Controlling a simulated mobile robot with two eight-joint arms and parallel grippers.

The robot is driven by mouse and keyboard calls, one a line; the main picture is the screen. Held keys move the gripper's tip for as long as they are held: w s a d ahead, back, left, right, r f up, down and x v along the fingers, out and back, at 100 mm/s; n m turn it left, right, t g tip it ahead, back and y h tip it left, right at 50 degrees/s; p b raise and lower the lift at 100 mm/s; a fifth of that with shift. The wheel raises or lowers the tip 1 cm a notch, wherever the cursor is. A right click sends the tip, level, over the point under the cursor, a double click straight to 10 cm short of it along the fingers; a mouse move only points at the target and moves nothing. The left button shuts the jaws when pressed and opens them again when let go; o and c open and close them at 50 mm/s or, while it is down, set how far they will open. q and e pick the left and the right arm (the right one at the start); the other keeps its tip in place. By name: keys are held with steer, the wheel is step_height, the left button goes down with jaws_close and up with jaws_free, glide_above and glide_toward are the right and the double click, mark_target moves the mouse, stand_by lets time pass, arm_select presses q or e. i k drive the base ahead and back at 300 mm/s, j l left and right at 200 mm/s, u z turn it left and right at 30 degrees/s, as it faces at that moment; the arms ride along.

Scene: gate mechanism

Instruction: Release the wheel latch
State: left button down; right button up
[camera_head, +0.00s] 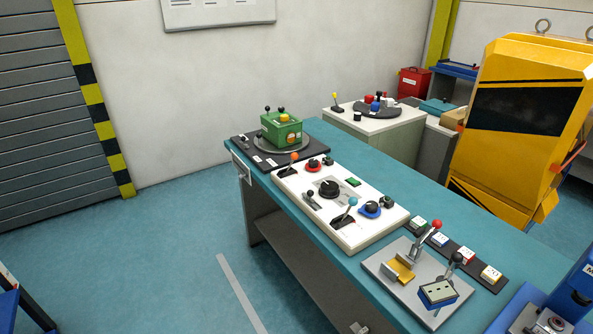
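A white control panel (375,234) lies on the blue-topped workbench (325,145). A round black wheel-like knob (330,188) sits in its middle, with a small black-knobbed lever (311,197) beside it. The panel also carries an orange-knobbed lever (294,157), a light-blue-knobbed lever (352,203), a red ring part (313,166) and a blue ring part (370,209). A green box (281,131) with two black-knobbed levers stands on a round plate at the bench's far end. I cannot tell which part is the wheel latch. Neither of my grippers is in view.
A grey plate (384,272) with a yellow bracket, a red-knobbed lever and a blue box lies at the near end. A dark strip with several colored buttons (467,258) runs beside it. A yellow machine (520,115) stands right. The floor (150,240) left is open.

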mark_target(310, 191)
steer(key=i+j, duration=0.25)
steer(key=i, duration=0.25)
steer(key=i+j+z, duration=0.1)
steer(key=i+j, duration=0.15)
steer(key=i, duration=0.25)
steer(key=i+j, duration=0.3)
steer(key=i, duration=0.2)
